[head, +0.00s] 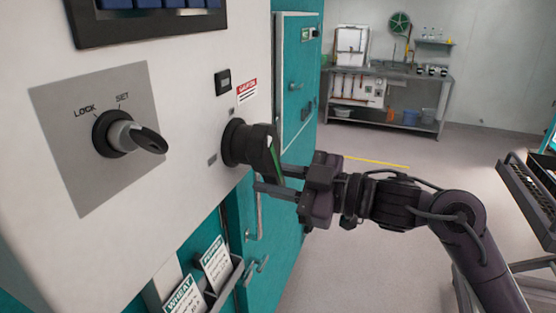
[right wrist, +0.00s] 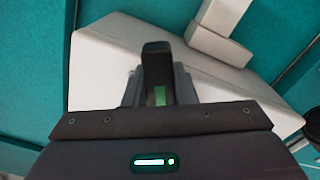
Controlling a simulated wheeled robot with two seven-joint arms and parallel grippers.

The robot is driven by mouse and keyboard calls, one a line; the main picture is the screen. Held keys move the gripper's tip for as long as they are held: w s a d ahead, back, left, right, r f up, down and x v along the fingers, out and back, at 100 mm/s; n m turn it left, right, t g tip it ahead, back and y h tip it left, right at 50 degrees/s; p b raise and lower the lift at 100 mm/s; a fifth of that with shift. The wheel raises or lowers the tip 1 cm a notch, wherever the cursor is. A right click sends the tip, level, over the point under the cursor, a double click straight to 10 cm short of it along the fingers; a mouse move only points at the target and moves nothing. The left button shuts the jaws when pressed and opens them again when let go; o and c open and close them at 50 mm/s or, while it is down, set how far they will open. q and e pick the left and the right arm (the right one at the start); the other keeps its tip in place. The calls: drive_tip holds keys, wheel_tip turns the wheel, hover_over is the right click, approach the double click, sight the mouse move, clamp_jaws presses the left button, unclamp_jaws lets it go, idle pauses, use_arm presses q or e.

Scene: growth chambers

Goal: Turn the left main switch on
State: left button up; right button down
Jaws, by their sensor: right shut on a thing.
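The main switch (head: 238,143) is a black rotary knob with a thick handle and a green stripe, on the side of the white panel (head: 185,95). My right gripper (head: 272,178) reaches it from the right and is shut on its handle. In the right wrist view the dark handle (right wrist: 156,62), with a green patch, stands between the fingers of my right gripper (right wrist: 158,92). The fingers partly hide the handle's lower end. My left gripper is not in view.
A key switch (head: 122,133) marked LOCK and SET is on the panel's grey plate. Below are teal doors and a holder with WHEAT and another card (head: 216,264). A teal cabinet (head: 297,80) stands behind.

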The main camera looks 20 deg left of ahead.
drive_tip(key=shift+s+f+m+p, duration=0.2)
drive_tip(key=shift+s+m+p, duration=0.9)
drive_tip(key=shift+m, duration=0.3)
drive_tip(key=shift+s+f+m+p, duration=0.2)
drive_tip(key=shift+s+m+p, duration=0.7)
drive_tip(key=shift+m+p, duration=0.4)
drive_tip(key=c, duration=1.2)
unclamp_jaws()
drive_tip(key=shift+f, duration=0.1)
drive_tip(key=d+b, duration=0.2)
drive_tip(key=d, duration=0.2)
drive_tip(key=d+b, duration=0.2)
drive_tip(key=d, duration=0.1)
drive_tip(key=shift+s+d, duration=0.2)
drive_tip(key=shift+d, duration=0.2)
